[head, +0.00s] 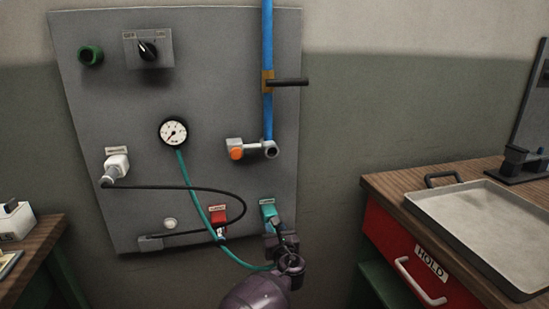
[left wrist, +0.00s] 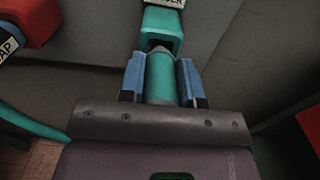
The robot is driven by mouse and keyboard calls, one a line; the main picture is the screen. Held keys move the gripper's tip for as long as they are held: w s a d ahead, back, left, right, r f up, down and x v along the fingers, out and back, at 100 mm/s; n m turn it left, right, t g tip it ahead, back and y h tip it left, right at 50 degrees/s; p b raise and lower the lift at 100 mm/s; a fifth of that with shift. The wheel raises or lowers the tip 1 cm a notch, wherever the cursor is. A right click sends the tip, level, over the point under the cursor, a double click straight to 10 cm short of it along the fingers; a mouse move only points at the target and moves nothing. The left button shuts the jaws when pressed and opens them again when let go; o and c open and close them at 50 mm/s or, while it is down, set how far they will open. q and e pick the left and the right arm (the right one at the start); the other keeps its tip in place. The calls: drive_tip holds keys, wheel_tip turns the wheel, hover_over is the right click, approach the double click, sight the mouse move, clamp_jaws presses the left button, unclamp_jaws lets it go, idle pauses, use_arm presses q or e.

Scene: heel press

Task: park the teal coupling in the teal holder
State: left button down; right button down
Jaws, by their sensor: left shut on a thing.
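The teal holder (head: 268,208) is fixed low on the grey wall panel, and it also shows at the top of the left wrist view (left wrist: 162,30). My left gripper (head: 282,236) is just below the holder. In the left wrist view its blue-padded fingers (left wrist: 161,82) are shut on the teal coupling (left wrist: 160,77). The coupling is in line with the holder, its far end at the holder's dark mouth. I cannot tell whether that end is inside. A teal hose (head: 199,199) runs from the gauge down to the gripper. My right gripper is not in view.
The red holder (head: 218,215) is left of the teal one. A black cable (head: 222,190) loops across the panel (head: 80,130). A blue pipe (head: 267,60) with a lever is above. A bench with a metal tray (head: 480,220) stands at right.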

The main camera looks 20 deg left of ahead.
use_arm(q)
drive_tip(key=shift+w+a, duration=0.4)
drive_tip(key=shift+w, duration=0.2)
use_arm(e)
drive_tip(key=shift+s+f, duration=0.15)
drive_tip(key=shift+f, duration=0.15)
use_arm(q)
drive_tip(key=c, duration=0.7)
unclamp_jaws()
drive_tip(key=shift+c, duration=0.2)
drive_tip(key=v, duration=0.2)
drive_tip(key=p+v, duration=0.1)
drive_tip(key=v, duration=0.1)
drive_tip(key=shift+r, duration=0.35)
drive_tip(key=p+v, duration=0.1)
drive_tip(key=v, duration=0.6)
drive_tip(key=shift+f, duration=0.35)
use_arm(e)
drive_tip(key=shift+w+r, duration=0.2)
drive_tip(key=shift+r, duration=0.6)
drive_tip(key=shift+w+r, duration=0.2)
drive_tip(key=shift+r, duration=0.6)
